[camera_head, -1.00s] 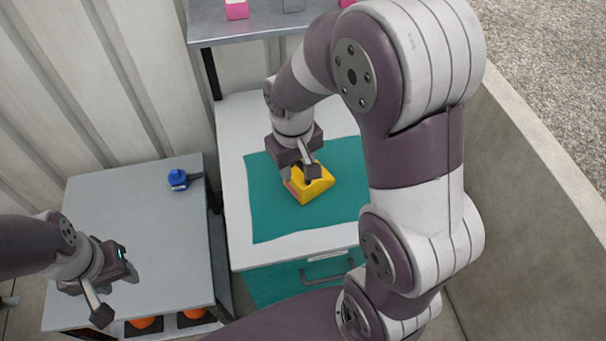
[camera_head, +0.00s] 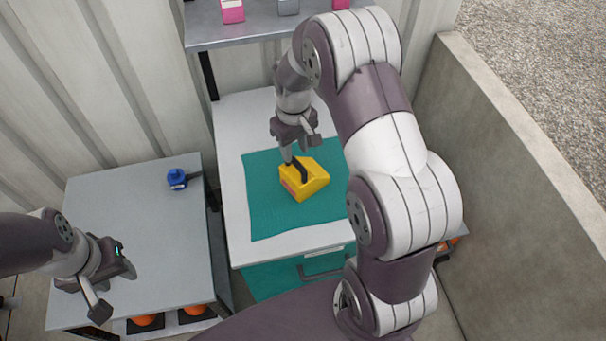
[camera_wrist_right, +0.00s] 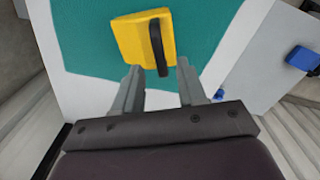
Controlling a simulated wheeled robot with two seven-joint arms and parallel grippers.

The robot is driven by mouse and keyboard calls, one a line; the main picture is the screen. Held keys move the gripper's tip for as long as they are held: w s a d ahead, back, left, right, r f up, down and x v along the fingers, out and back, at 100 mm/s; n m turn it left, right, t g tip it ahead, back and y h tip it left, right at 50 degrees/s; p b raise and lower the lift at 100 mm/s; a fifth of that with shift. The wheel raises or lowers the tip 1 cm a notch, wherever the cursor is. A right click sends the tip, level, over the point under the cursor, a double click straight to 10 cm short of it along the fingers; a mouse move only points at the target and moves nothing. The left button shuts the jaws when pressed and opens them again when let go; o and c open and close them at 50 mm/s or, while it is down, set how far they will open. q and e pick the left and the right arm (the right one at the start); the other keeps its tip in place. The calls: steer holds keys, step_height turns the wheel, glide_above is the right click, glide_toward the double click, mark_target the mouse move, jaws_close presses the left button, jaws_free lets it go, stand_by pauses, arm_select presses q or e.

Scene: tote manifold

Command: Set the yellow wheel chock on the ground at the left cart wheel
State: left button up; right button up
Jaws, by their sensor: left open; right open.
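The yellow wheel chock (camera_head: 313,181), with a black handle on its upper face, rests on the teal mat (camera_head: 270,215) on the white-topped cabinet. It also shows in the right wrist view (camera_wrist_right: 130,38), just beyond the fingertips. My right gripper (camera_head: 298,153) is open and empty, just behind and above the chock, apart from it. Its two fingers (camera_wrist_right: 157,72) are spread, with the black handle ahead of the gap between them. My left gripper (camera_head: 115,290) is open and empty over the grey cart top at the left. No cart wheel is clearly visible.
A grey cart (camera_head: 140,230) stands left of the cabinet, with a blue object (camera_head: 178,179) on top and orange items (camera_head: 145,320) below. A shelf (camera_head: 245,32) with small boxes is at the back. A concrete wall (camera_head: 520,170) bounds the right side.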

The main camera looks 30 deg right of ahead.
mark_target(296, 161)
step_height(296, 161, down, 6)
steer(key=shift+s+f+p, duration=0.1)
steer(key=shift+p, duration=0.7)
steer(key=shift+f, duration=0.15)
jaws_close()
stand_by(0.6)
